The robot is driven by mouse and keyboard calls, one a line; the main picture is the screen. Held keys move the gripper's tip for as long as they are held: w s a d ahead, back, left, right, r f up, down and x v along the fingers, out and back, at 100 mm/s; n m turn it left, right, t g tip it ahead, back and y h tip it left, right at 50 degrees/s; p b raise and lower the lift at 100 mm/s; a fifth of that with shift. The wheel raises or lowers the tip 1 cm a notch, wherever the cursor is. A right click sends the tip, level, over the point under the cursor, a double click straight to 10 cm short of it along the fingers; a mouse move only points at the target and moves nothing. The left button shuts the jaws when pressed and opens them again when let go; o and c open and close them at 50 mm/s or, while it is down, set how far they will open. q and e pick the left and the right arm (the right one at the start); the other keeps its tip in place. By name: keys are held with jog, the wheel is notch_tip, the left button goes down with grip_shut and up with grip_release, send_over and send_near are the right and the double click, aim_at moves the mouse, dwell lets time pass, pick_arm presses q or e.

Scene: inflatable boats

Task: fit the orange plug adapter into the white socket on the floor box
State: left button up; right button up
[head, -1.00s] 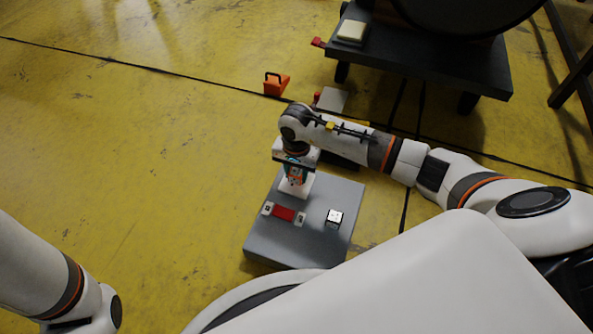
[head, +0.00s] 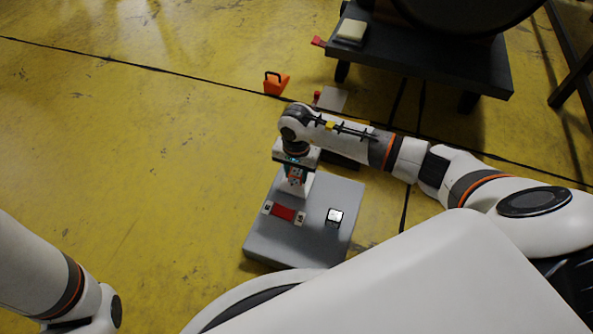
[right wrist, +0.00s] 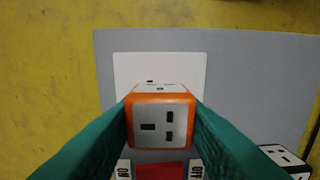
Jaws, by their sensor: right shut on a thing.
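The orange plug adapter (right wrist: 160,122) has a pale face with dark slots. My right gripper (head: 294,173) is shut on it, with a green finger on each side in the right wrist view (right wrist: 160,130). The grey floor box (head: 262,240) lies on the floor under the gripper. The white socket (right wrist: 190,68) is a square plate on the box, partly hidden behind the adapter. In the head view the adapter (head: 295,179) is over the socket (head: 304,187). I cannot tell whether they touch. My left gripper is out of view.
A red rocker (head: 283,212) between white labelled pieces and a small black block with a white face (head: 335,216) are on the box. An orange handled object (head: 276,84) lies on the floor beyond. A dark wheeled cart (head: 440,62) stands at the upper right. The left floor is clear.

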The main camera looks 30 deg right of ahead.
jog(key=shift+f+b, duration=0.3)
jog(key=shift+f, duration=0.2)
jog(key=o, duration=1)
notch_tip(320, 180, up, 10)
jog(key=p, duration=0.6)
jog(key=shift+r+p, duration=0.4)
jog(key=shift+r, duration=0.65)
